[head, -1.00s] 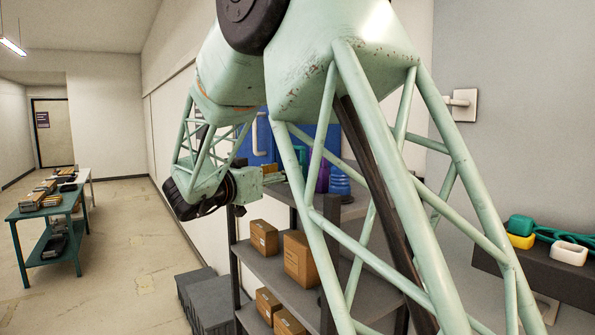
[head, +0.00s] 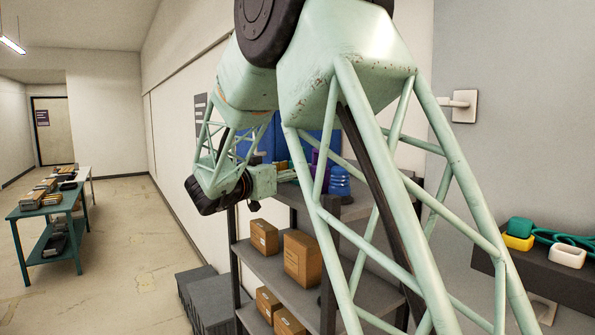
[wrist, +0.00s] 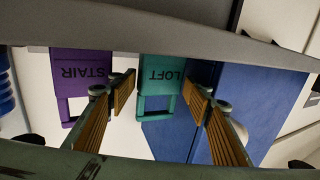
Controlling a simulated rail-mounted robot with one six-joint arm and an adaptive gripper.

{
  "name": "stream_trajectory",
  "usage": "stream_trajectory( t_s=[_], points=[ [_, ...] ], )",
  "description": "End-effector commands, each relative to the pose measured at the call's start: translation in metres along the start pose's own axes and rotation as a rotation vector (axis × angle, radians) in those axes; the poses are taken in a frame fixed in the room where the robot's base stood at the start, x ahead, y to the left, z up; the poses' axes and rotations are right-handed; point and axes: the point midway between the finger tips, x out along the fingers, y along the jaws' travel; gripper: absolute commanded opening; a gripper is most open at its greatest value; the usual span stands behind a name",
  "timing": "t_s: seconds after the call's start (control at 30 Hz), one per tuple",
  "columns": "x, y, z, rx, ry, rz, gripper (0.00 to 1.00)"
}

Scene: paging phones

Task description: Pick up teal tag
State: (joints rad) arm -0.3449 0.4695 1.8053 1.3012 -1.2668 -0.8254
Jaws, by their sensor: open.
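The teal tag (wrist: 166,88), marked LOFT, shows upside down in the wrist view with an open handle loop at its lower end. My gripper (wrist: 158,84) is open, with one ridged finger on each side of the tag in that picture. The fingers look apart from it; how deep it sits between them I cannot tell.
A purple tag (wrist: 80,75), marked STAIR, is left of the teal one in the wrist view. A blue panel (wrist: 230,110) lies behind on the right. The shelf unit (head: 275,270) holds cartons below and a blue ribbed object (head: 339,183) on top.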

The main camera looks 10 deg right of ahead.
Motion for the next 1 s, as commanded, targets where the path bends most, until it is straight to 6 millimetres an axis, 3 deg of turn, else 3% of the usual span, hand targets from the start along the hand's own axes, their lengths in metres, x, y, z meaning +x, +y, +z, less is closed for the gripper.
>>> stream_trajectory(
  t_s=[0.3,0.5,1.0],
  points=[
    [-0.0003,-0.0001,-0.0001,0.0,0.0,0.0,0.46],
    [-0.0003,-0.0001,-0.0001,0.0,0.0,0.0,0.3],
    [-0.0008,0.0005,-0.0024,0.0,0.0,0.0,0.3]
  ],
)
